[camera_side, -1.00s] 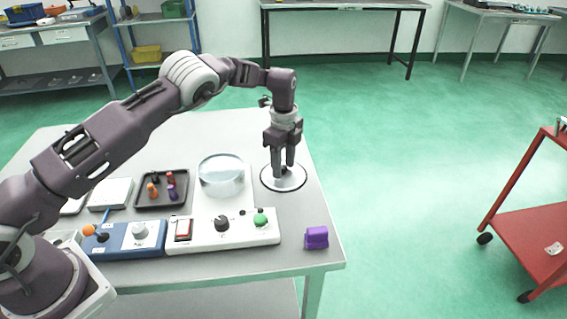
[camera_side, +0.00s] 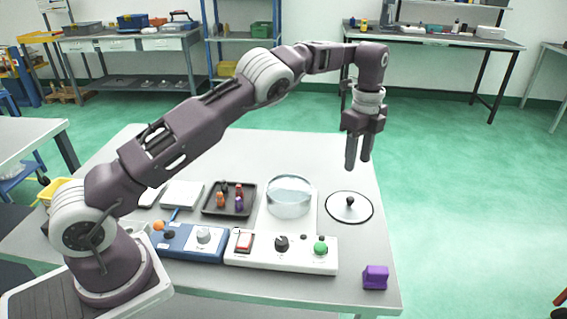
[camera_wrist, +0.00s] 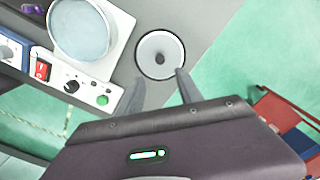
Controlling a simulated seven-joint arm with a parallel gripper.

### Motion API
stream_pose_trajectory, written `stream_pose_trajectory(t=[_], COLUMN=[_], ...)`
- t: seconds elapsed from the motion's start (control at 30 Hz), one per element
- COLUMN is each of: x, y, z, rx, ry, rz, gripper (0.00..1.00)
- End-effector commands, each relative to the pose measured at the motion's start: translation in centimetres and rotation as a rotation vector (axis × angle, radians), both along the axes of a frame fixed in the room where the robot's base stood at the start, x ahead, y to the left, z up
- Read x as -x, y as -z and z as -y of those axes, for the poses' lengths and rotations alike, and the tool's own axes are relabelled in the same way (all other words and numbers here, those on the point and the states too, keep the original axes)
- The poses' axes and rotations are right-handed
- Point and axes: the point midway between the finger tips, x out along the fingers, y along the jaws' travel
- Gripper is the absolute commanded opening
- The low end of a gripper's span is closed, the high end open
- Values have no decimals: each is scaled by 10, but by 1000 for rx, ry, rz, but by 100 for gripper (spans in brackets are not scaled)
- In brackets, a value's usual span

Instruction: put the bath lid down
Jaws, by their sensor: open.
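The bath lid (camera_side: 338,207) is a flat round pale disc with a dark rim and a dark knob in its middle. It lies flat on the table to the right of the bath. In the wrist view the lid (camera_wrist: 152,66) is just beyond my fingertips. The bath, a clear round glass dish (camera_side: 290,196), stands uncovered on its white control unit, and it also shows in the wrist view (camera_wrist: 80,32). My gripper (camera_side: 357,168) is open and empty, pointing down above the lid, apart from the knob. Its fingers also show in the wrist view (camera_wrist: 158,88).
The white control unit (camera_side: 262,253) has a red switch, a dark knob and a green button. Left of it are a blue unit (camera_side: 187,240) and a dark tray (camera_side: 215,207) with small coloured pieces. A purple block (camera_side: 375,277) sits near the table's front right corner.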

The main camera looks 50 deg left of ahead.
Motion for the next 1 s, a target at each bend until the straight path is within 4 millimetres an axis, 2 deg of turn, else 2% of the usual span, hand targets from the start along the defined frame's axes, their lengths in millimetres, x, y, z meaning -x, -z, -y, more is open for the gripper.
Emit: stream_pose_trajectory(t=[0.07, 0.13, 0.17, 0.27, 0.3, 0.37, 0.4, 0.47, 0.5, 0.57, 0.6, 0.7, 0.73, 0.83, 0.9, 1.0], x=[0, 4, 7, 34, 52, 85, 111, 156, 188, 238, 271, 340, 356, 393, 406, 412], y=[-2, -19, -32, -92, -118, -151, -170, -193, -203, -209, -208, -189, -181, -157, -146, -140], z=[0, -3, -5, -15, -17, -18, -18, -15, -13, -8, -4, 1, 1, 1, 1, 0], rx=[1, 11, 19, 66, 91, 130, 157, 197, 224, 261, 283, 330, 340, 370, 382, 387], ry=[-7, -62, -107, -338, -445, -600, -700, -845, -937, -1070, -1150, -1324, -1367, -1472, -1513, -1537], rz=[2, 18, 31, 85, 107, 137, 155, 183, 201, 232, 252, 308, 322, 367, 383, 389], gripper=[43, 43, 43, 43, 43, 43, 43, 43, 43, 43, 43, 43, 43, 43, 43, 43])
